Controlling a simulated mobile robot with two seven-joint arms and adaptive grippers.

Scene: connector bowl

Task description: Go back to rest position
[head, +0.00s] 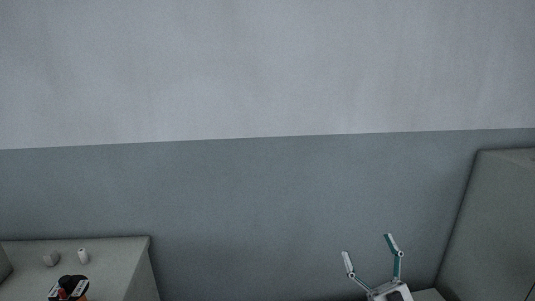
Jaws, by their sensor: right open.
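My right gripper (367,245) rises from the bottom edge, right of centre. Its two thin fingers are spread wide apart, with nothing between them. The far finger shows teal edges. Only the top of its pale body shows; the rest of the arm is below the picture. My left gripper is not in the picture.
A grey block-like surface (125,260) stands at lower left. A tall grey block (503,215) stands at right. A wall (260,190) fills the back.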

